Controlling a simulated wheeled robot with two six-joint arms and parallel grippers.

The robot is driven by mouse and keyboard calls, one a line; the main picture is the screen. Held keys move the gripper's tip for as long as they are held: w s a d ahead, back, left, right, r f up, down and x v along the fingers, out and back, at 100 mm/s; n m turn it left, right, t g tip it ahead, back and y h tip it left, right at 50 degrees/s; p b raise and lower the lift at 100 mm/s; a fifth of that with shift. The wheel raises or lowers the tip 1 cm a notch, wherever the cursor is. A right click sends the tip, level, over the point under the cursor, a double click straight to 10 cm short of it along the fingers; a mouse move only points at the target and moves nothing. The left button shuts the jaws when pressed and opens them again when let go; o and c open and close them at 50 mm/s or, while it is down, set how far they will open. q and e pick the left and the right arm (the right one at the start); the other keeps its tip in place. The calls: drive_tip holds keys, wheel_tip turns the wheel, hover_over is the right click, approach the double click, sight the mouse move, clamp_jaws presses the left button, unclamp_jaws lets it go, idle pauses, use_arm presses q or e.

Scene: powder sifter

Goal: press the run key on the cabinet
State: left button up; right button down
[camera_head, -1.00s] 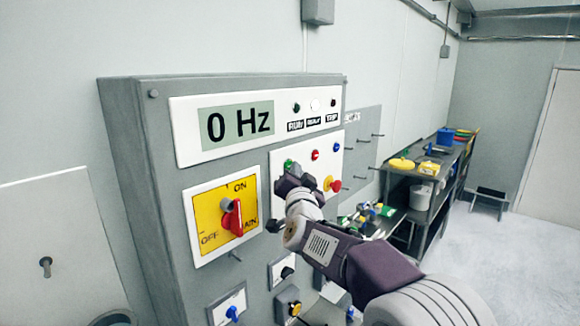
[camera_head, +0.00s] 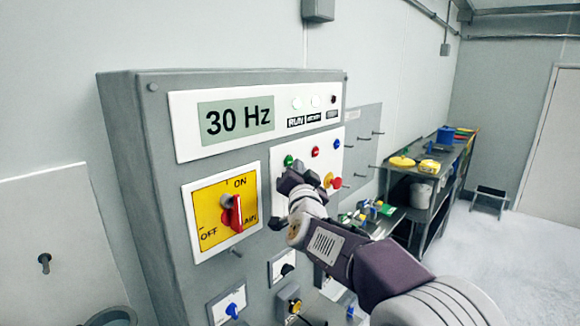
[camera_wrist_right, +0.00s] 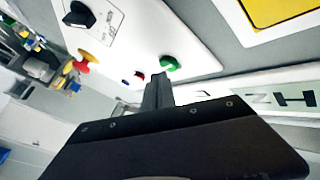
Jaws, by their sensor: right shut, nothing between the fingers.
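The grey cabinet (camera_head: 160,180) stands against the wall, and its display (camera_head: 236,120) reads 30 Hz. A green key (camera_head: 288,160), which appears to be the run key, is on the white key panel; it also shows in the wrist view (camera_wrist_right: 171,63). The RUN lamp (camera_head: 297,103) above its label is lit white. My right gripper (camera_head: 291,181) is shut and empty, close in front of the panel just below the green key. In the wrist view its fingertips (camera_wrist_right: 157,84) are close beside the green key; contact is not clear. My left gripper is out of view.
A red key (camera_head: 315,152), a blue key (camera_head: 335,144) and a red mushroom button (camera_head: 334,182) share the panel.

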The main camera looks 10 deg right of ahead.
drive_tip(key=shift+s+d, duration=0.1)
drive_tip(key=shift+s, duration=0.15)
drive_tip(key=s+d+b, duration=0.1)
drive_tip(key=s, duration=0.1)
drive_tip(key=s+d+b, duration=0.2)
idle(0.4)
drive_tip(key=shift+w, duration=0.1)
idle(0.4)
